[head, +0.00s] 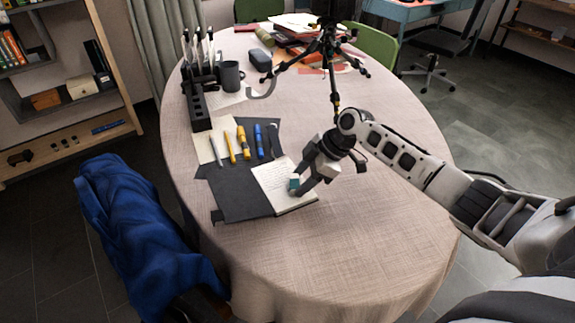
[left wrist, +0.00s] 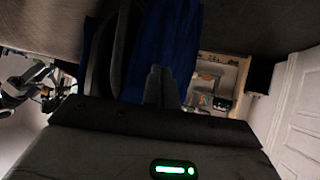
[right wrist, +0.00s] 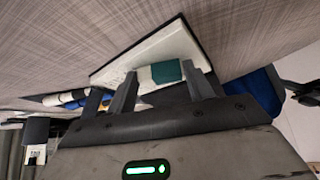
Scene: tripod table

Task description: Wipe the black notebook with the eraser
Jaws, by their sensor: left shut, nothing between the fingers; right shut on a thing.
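The notebook (head: 275,178) lies open on a dark grey mat, its white pages with handwriting facing up and a thin dark edge around them. It also shows in the right wrist view (right wrist: 128,62). My right gripper (head: 299,184) is shut on the teal and white eraser (head: 294,184), at the right part of the page. The right wrist view shows the eraser (right wrist: 163,72) between the two fingers, against or just above the page; I cannot tell which. My left gripper (left wrist: 160,82) is shut and empty, away from the notebook, and is outside the head view.
Several pens and markers (head: 243,143) lie behind the notebook. A black tripod (head: 330,50) stands behind my right gripper. A black organizer (head: 198,105) and dark mug (head: 231,77) stand at the back left. The tabletop (head: 385,220) is clear at front right.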

